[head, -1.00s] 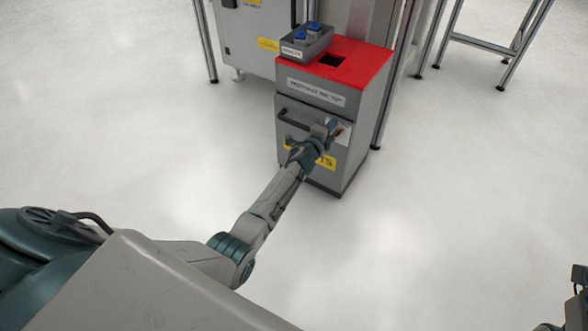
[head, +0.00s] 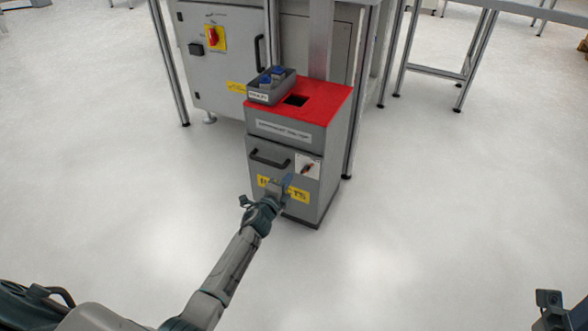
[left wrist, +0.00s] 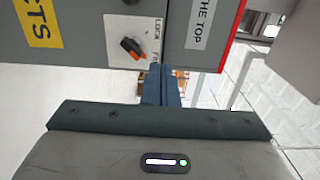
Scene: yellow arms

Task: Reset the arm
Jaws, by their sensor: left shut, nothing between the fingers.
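My left arm comes in from the lower left in the head view. Its gripper (head: 287,186) is in front of the lower front of a grey bin cabinet with a red top (head: 325,101). In the left wrist view the gripper's blue fingers (left wrist: 161,85) are shut together with nothing between them. The cabinet's white lock plate with a dark and orange knob (left wrist: 132,47) shows just beyond the fingers. I cannot tell the exact gap to the cabinet. Part of my right arm (head: 550,305) shows at the lower right edge; its fingers cannot be made out.
A grey box with blue items (head: 270,87) stands on the cabinet's top, beside a dark square opening (head: 296,101). A black handle (head: 269,160) sits on the cabinet front. A large grey machine cabinet (head: 222,70) and metal frame legs stand behind. The floor around is clear.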

